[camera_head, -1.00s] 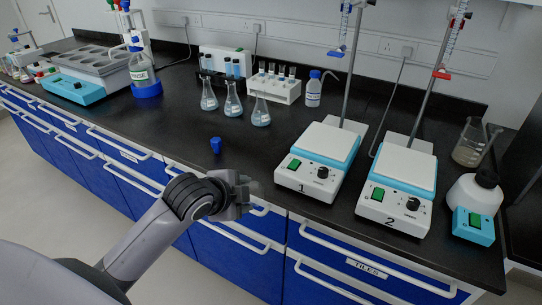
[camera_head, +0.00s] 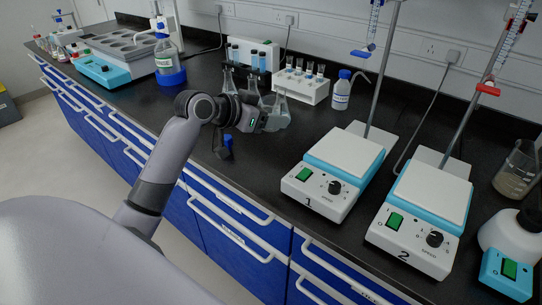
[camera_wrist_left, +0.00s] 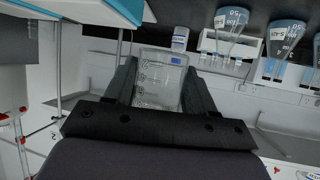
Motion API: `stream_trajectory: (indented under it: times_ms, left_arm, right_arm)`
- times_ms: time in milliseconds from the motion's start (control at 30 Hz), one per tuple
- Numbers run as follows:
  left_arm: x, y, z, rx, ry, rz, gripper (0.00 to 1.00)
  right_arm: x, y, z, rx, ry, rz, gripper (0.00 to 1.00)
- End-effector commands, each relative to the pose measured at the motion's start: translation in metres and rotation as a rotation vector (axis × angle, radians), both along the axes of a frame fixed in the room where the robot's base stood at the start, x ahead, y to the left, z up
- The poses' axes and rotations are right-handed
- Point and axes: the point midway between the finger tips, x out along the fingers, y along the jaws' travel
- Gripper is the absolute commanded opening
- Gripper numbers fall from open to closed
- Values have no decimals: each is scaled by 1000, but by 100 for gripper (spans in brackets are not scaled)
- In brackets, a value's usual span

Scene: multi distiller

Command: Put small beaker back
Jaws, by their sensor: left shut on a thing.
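The small beaker (camera_wrist_left: 160,78), clear with faint markings, sits between the two dark fingers of my left gripper (camera_wrist_left: 160,92) in the left wrist view. The gripper is shut on it. In the head view my left gripper (camera_head: 262,122) is over the black bench, in front of the conical flasks. There the beaker is hard to tell from the clear glass behind it. My right gripper is in neither view.
Conical flasks (camera_head: 279,108) stand close behind the gripper, near a white tube rack (camera_head: 300,88) and wash bottle (camera_head: 342,92). A small blue object (camera_head: 226,143) is below the arm. Hotplate 1 (camera_head: 320,198) and hotplate 2 (camera_head: 410,243) stand to the right.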

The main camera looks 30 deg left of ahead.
Motion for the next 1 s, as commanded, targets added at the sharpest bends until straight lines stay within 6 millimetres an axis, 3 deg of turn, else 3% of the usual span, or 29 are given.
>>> stream_trajectory:
  times_ms: [33,200,467,633,1000]
  left_arm:
    - [-1,-1,-17,-4,6,-1,19]
    - [0,0,-54,-2,3,0,19]
    - [0,0,-80,0,1,-1,19]
    - [0,0,-106,0,2,0,19]
    - [0,0,-115,3,-2,0,19]
  right_arm:
    - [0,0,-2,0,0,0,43]
    - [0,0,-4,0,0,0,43]
    - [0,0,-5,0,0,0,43]
    - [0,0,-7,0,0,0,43]
    - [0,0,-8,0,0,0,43]
